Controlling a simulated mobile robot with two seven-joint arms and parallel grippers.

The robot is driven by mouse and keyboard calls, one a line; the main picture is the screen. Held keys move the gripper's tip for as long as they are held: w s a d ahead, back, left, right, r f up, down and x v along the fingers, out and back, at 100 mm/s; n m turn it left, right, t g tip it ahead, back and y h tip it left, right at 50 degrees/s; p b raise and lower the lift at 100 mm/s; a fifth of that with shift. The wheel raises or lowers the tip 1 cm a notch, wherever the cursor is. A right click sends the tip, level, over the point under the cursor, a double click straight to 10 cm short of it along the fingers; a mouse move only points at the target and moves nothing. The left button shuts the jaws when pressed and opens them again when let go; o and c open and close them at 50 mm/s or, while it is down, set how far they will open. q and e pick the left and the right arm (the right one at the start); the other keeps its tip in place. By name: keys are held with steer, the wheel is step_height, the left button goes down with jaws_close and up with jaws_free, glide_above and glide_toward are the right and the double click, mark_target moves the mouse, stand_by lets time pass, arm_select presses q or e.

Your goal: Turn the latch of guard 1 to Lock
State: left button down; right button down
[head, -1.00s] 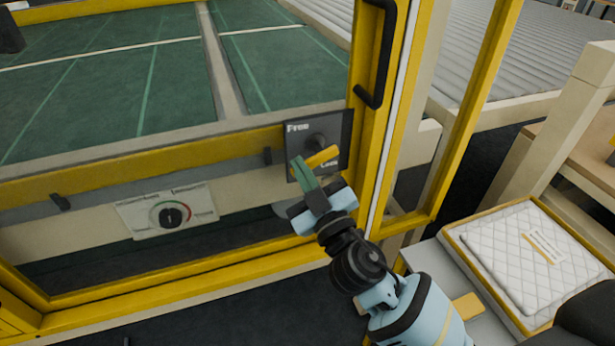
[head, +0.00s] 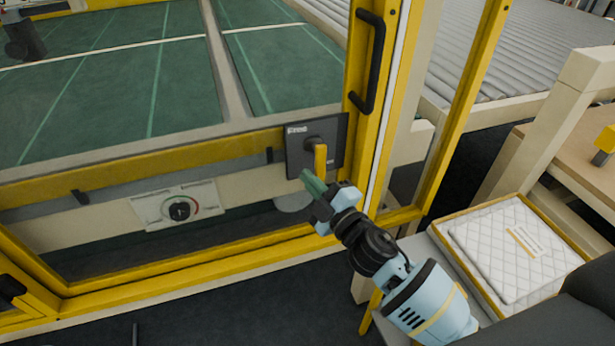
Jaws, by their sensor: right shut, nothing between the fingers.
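The latch of the guard is a yellow handle (head: 320,160) on a dark square plate (head: 297,150) fixed to the yellow-framed guard (head: 372,150). The handle hangs almost straight down from its round hub. "Free" is readable at the plate's upper left; the lettering at the lower right is mostly covered by the handle. My right gripper (head: 308,178) is just below and left of the handle's lower end, its green fingers shut with nothing between them. I cannot tell whether they touch the handle. My left gripper is not in view.
A dial (head: 179,209) on a pale panel is left of the latch. A black pull handle (head: 368,62) is above it on the guard frame. A tray with a quilted white pad (head: 515,248) lies at the right. Dark floor is open in front of the guard.

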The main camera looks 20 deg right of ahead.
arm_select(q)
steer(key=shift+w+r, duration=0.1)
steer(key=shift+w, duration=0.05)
arm_select(e)
steer(key=shift+d+f, duration=0.25)
steer(key=shift+d, duration=0.2)
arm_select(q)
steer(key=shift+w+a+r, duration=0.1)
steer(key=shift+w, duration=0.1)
arm_select(e)
steer(key=shift+d+f, duration=0.1)
steer(key=shift+d, duration=0.1)
